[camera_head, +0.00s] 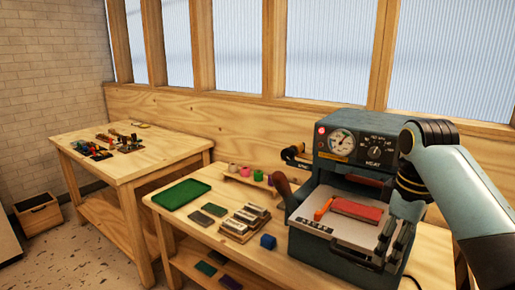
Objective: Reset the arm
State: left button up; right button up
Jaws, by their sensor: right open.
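My right arm comes in from the right edge. Its gripper (381,258) points downward at the front right of the dark grey press (352,148), with its fingers apart. Nothing shows between the fingers. The fingers overlap the right side of the press's light bed (318,222) in the picture; I cannot tell whether they touch it. A red flat block (357,209) lies on the bed, left of the gripper, with a small orange piece (324,208) beside it. My left gripper is not in view.
A green tray (181,193), a rack of metal blocks (245,221) and a blue cube (268,242) lie left of the press. Small coloured rolls (245,172) stand behind on a wooden holder. Another table (150,160) with tools stands at left. A wooden box (38,213) is on the floor.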

jog(key=s+d+f+m+t, duration=0.1)
jog(key=s+f+m, duration=0.4)
jog(key=s, duration=0.8)
jog(key=s+r+m+t, duration=0.2)
jog(key=s+m, duration=0.1)
jog(key=s, duration=1.2)
notch_tip(320, 180, down, 37)
jog(key=d+g+b, duration=0.2)
jog(key=b, duration=1.1)
pick_arm(q)
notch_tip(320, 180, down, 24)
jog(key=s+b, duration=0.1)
jog(key=b, duration=1)
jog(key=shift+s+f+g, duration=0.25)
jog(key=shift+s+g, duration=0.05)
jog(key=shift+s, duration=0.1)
pick_arm(e)
jog(key=s+f, duration=1)
jog(key=f, duration=0.4)
jog(key=s+d+f+g, duration=0.1)
jog(key=s+f, duration=0.9)
jog(key=f, duration=0.5)
jog(key=shift+s+f, duration=0.1)
